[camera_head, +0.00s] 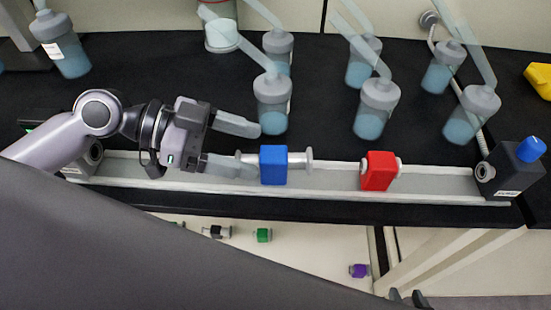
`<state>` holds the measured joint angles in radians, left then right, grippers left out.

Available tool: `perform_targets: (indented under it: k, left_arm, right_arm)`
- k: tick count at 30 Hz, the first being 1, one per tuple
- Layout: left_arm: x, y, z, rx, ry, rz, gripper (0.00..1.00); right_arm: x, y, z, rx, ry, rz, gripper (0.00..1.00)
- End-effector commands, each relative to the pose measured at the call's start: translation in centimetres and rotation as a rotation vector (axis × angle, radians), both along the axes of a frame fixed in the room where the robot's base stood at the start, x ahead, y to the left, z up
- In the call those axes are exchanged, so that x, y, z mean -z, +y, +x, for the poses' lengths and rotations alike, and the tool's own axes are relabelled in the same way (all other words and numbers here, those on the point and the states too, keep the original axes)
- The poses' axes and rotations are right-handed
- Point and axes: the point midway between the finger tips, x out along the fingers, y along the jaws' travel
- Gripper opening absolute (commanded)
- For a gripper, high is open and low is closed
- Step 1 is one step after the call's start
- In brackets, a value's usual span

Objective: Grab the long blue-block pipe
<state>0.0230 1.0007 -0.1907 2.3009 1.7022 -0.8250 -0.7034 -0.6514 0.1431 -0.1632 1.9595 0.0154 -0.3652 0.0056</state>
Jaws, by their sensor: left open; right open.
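The blue-block pipe (273,165) lies in the long pale tray (220,188), with its blue block in the middle and a light pipe end on each side. My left gripper (257,150) comes in from the left with its fingers apart and empty. Its fingertips are just left of the blue block. The nearer finger overlaps the pipe's left end in the picture; I cannot tell whether they touch. Only the small tips of my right gripper (408,299) show at the bottom edge, away from the pipe.
A red-block pipe (378,171) lies further right in the tray. A dark device with a blue knob (531,149) stands at the tray's right end. Several capped blue bottles (272,104) stand behind the tray. Small green (263,235) and purple (359,271) block pieces lie below the bench.

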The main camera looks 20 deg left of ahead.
Motion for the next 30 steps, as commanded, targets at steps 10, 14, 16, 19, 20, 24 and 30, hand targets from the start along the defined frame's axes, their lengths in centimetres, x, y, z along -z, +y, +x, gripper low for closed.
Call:
perform_targets:
  k: [10, 14, 16, 19, 20, 24, 30]
  left_arm:
    - [1.1, -3.1, 1.6, 0.000, -0.001, -0.002, 0.72]
    - [1.4, -3.4, 1.7, 0.001, 0.000, 0.000, 0.72]
    - [1.4, -3.4, 1.7, 0.000, 0.000, 0.001, 0.72]
    - [1.4, -3.4, 1.7, 0.000, 0.000, 0.001, 0.72]
    - [1.4, -3.4, 1.7, 0.000, 0.000, 0.001, 0.72]
    - [1.4, -3.4, 1.6, 0.000, 0.000, 0.001, 0.27]
    - [1.3, -3.4, 1.7, 0.001, -0.002, -0.001, 0.04]
  right_arm:
    - [-0.8, -0.2, -0.1, 0.002, 0.001, -0.006, 0.43]
    - [-0.8, -0.2, 0.0, 0.004, -0.001, -0.005, 0.43]
    - [-0.8, -0.2, 0.0, 0.004, -0.001, -0.005, 0.43]
    - [-0.8, -0.2, 0.0, 0.004, -0.002, -0.005, 0.43]
    - [-0.9, -0.2, 0.0, 0.004, -0.002, -0.005, 0.43]
    - [-0.9, -0.2, 0.0, 0.004, -0.003, -0.005, 0.43]
    - [-1.0, -0.2, 0.1, 0.004, -0.005, -0.003, 0.43]
